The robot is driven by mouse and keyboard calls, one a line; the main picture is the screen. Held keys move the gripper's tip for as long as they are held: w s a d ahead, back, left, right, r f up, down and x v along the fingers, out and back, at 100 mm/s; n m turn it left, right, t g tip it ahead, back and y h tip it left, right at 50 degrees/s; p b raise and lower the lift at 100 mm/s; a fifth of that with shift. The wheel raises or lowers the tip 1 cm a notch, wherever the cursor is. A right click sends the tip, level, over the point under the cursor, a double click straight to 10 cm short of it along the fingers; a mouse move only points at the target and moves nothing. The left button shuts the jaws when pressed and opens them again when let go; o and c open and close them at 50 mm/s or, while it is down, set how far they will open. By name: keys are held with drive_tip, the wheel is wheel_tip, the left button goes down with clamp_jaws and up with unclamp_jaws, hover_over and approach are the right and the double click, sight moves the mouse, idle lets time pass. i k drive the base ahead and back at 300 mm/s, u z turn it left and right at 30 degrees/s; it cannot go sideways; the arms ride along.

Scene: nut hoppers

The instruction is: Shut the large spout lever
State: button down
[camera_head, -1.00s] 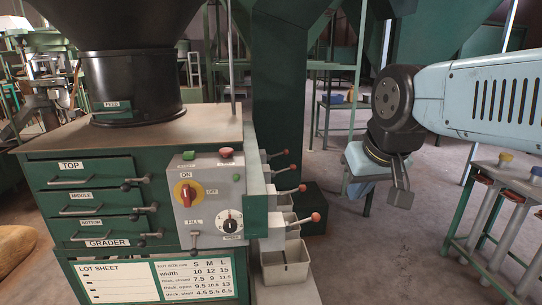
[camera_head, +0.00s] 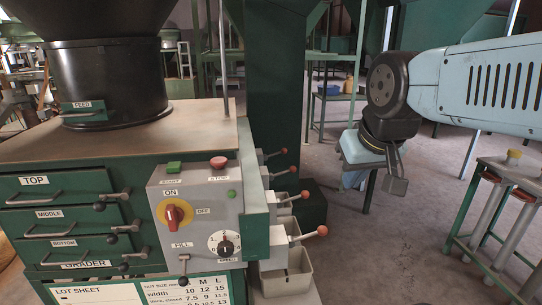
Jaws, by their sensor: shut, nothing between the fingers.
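Several spout levers with red knobs stick out to the right from the side of the green grader (camera_head: 258,232). The nearest lever (camera_head: 307,236) ends in a red-orange knob and slants slightly upward. Others behind it are a second lever (camera_head: 291,200), a third lever (camera_head: 280,172) and the farthest lever (camera_head: 273,155). No size label on them is readable, so I cannot tell which is the large spout's. The spout mouths are mostly hidden. My gripper (camera_head: 397,184) is shut and empty, pointing down, in the air well right of the levers and touching none.
A grey bin (camera_head: 289,284) sits below the nearest lever. The control panel (camera_head: 200,215) has a red switch, a dial and a fill lever (camera_head: 184,267). A green rack (camera_head: 500,225) with grey tubes stands at right. Open floor lies between grader and rack.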

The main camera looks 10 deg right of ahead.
sight(283, 150)
drive_tip(key=z, duration=0.15)
drive_tip(key=k, duration=0.6)
drive_tip(key=z, duration=1.45)
drive_tip(key=i, duration=1.9)
drive_tip(key=u, duration=1.2)
